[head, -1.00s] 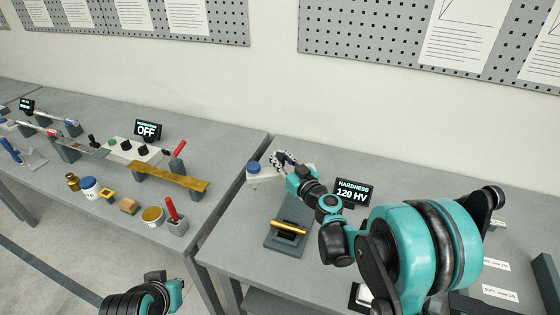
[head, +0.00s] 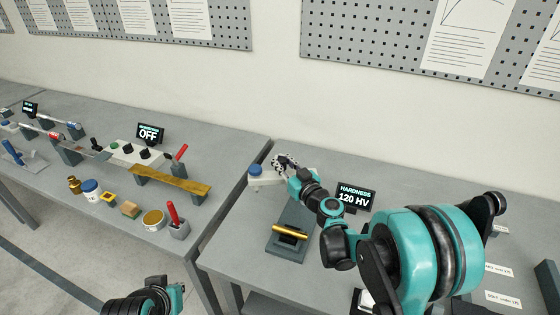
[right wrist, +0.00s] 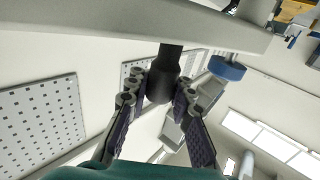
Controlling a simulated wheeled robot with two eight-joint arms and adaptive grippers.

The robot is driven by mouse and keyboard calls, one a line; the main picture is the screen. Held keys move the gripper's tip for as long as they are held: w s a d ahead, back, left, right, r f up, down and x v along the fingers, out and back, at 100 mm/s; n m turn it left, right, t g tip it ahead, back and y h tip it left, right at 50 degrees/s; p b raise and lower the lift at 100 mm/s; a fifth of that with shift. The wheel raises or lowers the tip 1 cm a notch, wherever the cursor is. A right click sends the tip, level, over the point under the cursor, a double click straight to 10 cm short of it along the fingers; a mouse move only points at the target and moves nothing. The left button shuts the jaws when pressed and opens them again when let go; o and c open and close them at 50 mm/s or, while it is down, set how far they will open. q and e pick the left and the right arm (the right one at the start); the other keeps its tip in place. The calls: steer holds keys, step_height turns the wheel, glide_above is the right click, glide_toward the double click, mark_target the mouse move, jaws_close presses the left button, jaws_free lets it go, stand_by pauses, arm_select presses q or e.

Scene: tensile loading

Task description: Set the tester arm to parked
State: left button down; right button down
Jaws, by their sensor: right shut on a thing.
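The hardness tester has a pale arm (head: 265,181) with a blue cap (head: 255,170) at its left end, above a dark grey base (head: 283,252). A gold bar (head: 289,231) lies across the base. My right gripper (head: 284,161) is at the tester arm, just right of the blue cap. In the right wrist view, its fingers are shut around a dark round-ended knob (right wrist: 160,84) beside the pale arm (right wrist: 120,25). The blue cap (right wrist: 227,68) shows to the right there. My left gripper is out of view; only part of my left arm shows at the bottom.
A black display (head: 355,196) reading "HARDNESS 120 HV" stands right of the tester. The left bench (head: 225,150) holds a brass-coloured strip (head: 170,179), jars and a red-handled tool in a block (head: 176,222). A gap separates the two benches.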

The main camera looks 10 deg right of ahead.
steer(key=shift+d, duration=0.3)
steer(key=c, duration=1.7)
jaws_free()
steer(key=shift+c, duration=0.2)
steer(key=o, duration=0.4)
steer(key=shift+d, duration=0.2)
steer(key=shift+o, duration=0.2)
steer(key=shift+s+a, duration=0.1)
steer(key=shift+a, duration=0.1)
steer(key=v, duration=1.1)
steer(key=shift+s+d, duration=0.25)
steer(key=shift+s, duration=0.1)
